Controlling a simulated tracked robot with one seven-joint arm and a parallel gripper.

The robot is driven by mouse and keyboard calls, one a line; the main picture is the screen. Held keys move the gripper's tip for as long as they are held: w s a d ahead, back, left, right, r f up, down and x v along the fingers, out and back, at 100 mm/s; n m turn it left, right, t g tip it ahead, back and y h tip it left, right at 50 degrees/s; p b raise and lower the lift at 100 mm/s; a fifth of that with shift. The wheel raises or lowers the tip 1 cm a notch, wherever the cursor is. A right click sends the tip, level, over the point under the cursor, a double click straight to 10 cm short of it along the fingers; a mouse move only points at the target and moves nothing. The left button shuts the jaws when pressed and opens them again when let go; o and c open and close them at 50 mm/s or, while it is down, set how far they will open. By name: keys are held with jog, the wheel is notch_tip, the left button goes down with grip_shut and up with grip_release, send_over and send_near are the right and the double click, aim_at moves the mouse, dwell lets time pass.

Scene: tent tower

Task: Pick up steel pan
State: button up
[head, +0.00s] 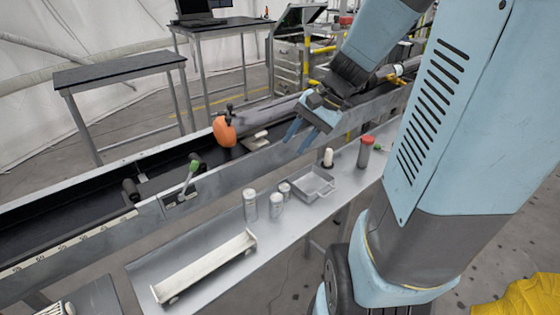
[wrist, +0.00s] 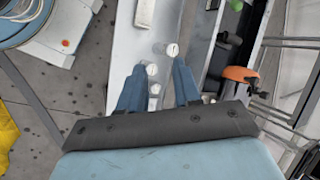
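White-topped canisters (head: 249,205) stand left of the pan. A red-capped grey cylinder (head: 366,152) and a small white-topped bottle (head: 328,158) stand behind it. A long cream tray (head: 205,265) lies at the shelf's front left.

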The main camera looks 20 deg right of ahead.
aim_at(314, 185)
jog(key=w+d+f+m+t+y, duration=0.4)
jog(key=w+d+f+m+t, duration=0.1)
jog(key=w+d+f+m, duration=0.6)
jog(key=s+d+f+m+t+h, duration=0.2)
jog(key=d+f+m+t+h, duration=0.35)
jog(key=d+f+m, duration=0.95)
jog(key=w+f, duration=0.2)
jog(key=w, duration=0.1)
jog(key=w+a+f+n, duration=0.1)
jog(key=w+f, duration=0.1)
jog(key=w, duration=0.2)
jog(key=w+a+f+n, duration=0.1)
jog(key=w+f, duration=0.2)
jog(key=w, duration=0.1)
jog(key=shift+w+a, duration=0.15)
jog(key=shift+w, duration=0.1)
jog(key=shift+c, duration=0.4)
grip_shut()
